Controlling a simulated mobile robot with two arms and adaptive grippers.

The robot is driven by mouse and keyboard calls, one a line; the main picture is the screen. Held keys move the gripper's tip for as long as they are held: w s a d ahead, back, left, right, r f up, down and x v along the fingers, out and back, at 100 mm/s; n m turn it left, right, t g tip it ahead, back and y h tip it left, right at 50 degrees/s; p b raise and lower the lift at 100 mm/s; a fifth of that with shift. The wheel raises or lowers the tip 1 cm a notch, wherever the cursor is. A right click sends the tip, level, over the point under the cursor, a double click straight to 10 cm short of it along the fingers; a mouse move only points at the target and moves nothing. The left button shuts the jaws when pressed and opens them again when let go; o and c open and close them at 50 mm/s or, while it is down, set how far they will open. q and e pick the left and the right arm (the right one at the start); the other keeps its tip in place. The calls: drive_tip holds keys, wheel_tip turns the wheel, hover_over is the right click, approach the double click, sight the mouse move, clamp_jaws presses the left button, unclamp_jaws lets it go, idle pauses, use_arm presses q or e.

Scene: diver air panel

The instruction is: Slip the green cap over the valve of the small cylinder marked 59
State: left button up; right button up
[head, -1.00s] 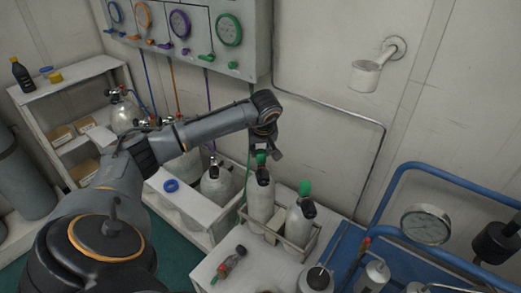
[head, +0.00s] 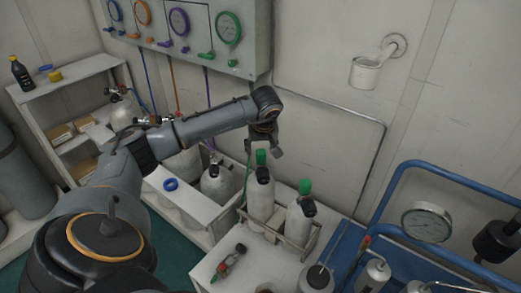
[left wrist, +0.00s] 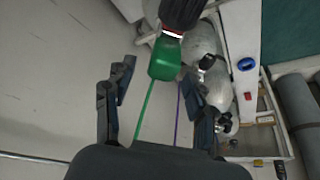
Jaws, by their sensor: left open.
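A green cap (head: 261,157) stands upright at the top of the dark valve of a small pale cylinder (head: 260,197) in a crate. The left wrist view shows this cap (left wrist: 166,58) meeting a black valve part with a red and white ring (left wrist: 180,14). My left gripper (head: 264,146) is just above the cap. Its fingers are spread and empty in the left wrist view (left wrist: 160,108), with the cap beyond them. A second small cylinder (head: 300,224) to the right has a green top (head: 304,187). No number 59 is readable. My right gripper is not in view.
The crate (head: 286,240) stands on a white bench (head: 215,265) with a small tool-like item (head: 230,260). A wall panel with gauges (head: 190,25) is behind my left arm. Blue pipework with a gauge (head: 427,222) is at right. A green hose runs by the gripper.

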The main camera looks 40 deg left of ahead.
use_arm(q)
drive_tip(key=v, duration=1)
drive_tip(key=shift+s+r, duration=0.2)
drive_tip(key=shift+r, duration=0.15)
drive_tip(key=shift+d, duration=0.1)
